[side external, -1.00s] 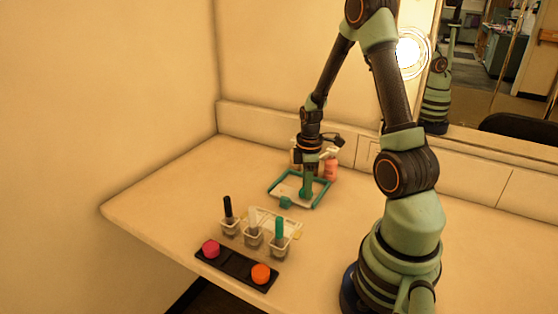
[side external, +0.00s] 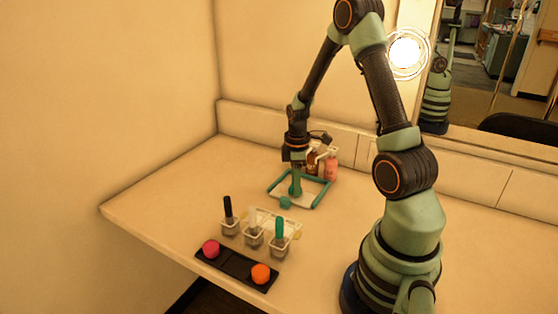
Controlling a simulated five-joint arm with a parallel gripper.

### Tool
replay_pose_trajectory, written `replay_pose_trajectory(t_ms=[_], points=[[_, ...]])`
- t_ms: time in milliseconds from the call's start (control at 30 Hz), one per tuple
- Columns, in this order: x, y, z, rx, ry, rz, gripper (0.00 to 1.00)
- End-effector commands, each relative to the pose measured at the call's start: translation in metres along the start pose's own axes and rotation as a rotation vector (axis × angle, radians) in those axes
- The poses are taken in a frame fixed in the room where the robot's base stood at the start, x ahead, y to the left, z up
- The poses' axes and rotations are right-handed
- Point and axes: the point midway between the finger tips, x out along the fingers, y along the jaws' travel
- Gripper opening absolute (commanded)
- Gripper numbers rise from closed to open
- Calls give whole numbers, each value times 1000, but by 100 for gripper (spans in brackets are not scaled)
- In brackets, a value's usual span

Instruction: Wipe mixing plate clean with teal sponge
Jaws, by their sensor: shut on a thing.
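The mixing plate (side external: 312,199) is a pale flat plate with a teal rim, lying on the counter in front of the back ledge. My gripper (side external: 295,190) points down over the left part of the plate, low at its surface. It is shut on the teal sponge, which is small here and hard to tell from the teal fingers. A small teal block sits at the plate's front edge and stays apart from the fingers. I cannot tell whether the sponge touches the plate, or see any smear on it.
Bottles in a white holder (side external: 331,167) stand just behind the plate. In front are small cups with a black (side external: 227,207), a white and a teal handle, by a pale tray. A dark palette (side external: 236,267) holds pink and orange pots. A mirror is at right; the left counter is clear.

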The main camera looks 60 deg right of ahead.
Motion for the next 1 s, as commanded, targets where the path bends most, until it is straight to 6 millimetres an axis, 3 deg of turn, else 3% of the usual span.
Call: replay_pose_trajectory(t_ms=[200,1000], points=[[0,9,-15,-4,4,10,0],[1,22,-41,-3,4,10,0]])
